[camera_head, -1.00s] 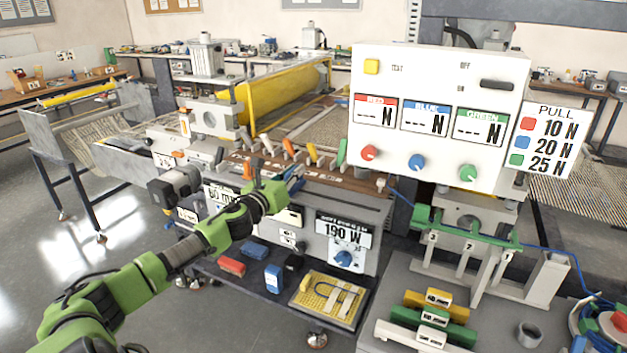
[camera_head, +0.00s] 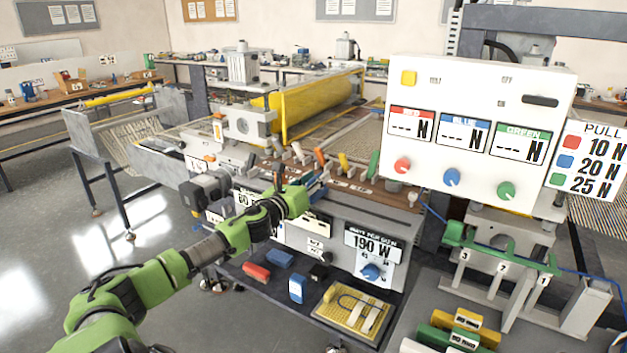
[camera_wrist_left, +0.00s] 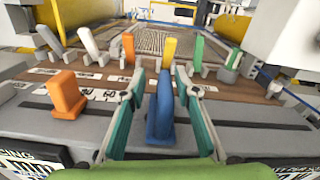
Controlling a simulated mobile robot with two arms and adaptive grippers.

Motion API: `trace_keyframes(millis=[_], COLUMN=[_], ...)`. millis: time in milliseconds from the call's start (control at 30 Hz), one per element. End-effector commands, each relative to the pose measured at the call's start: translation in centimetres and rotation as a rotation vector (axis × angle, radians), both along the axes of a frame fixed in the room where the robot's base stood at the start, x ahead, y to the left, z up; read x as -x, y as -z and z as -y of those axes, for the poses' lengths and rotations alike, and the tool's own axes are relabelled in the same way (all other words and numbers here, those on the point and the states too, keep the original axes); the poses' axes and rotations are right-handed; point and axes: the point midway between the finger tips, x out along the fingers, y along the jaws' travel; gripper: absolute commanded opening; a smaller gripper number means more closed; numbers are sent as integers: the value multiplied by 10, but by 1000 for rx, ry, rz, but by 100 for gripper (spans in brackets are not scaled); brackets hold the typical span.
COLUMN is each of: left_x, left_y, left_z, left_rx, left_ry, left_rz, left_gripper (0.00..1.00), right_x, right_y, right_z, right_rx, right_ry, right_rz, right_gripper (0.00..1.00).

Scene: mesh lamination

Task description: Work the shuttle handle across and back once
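An upright blue handle (camera_wrist_left: 160,108) stands in a long slot on the machine's front ledge (camera_wrist_left: 230,110). An orange handle (camera_wrist_left: 67,95) stands in the same ledge to its left. I cannot tell from labels which one is the shuttle handle. My left gripper (camera_wrist_left: 158,88) is open, with one finger on each side of the blue handle and a visible gap at both sides. In the head view my left gripper (camera_head: 314,185) is at the machine's front ledge, and its hand partly hides the handles. My right gripper is not in view.
Behind the ledge stands a row of levers, including a yellow one (camera_wrist_left: 170,50) and a green one (camera_wrist_left: 198,52). A white control box (camera_head: 480,120) is to the right. Below are a 190 W panel (camera_head: 370,252) and a shelf with small blocks.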

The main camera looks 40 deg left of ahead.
Motion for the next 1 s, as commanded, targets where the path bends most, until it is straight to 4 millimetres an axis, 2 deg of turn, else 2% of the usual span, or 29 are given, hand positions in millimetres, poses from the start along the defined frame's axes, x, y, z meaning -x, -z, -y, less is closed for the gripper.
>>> trace_keyframes(millis=[267, 1000], left_x=[14, 97], left_y=[3, 3], left_z=[4, 22], left_rx=[2, 4], left_ry=[2, 0], left_rz=[-4, -2], left_gripper=[29, 29], right_x=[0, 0], right_y=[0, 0], right_z=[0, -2], right_rx=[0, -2], right_ry=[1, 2], right_rz=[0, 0], right_gripper=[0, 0])
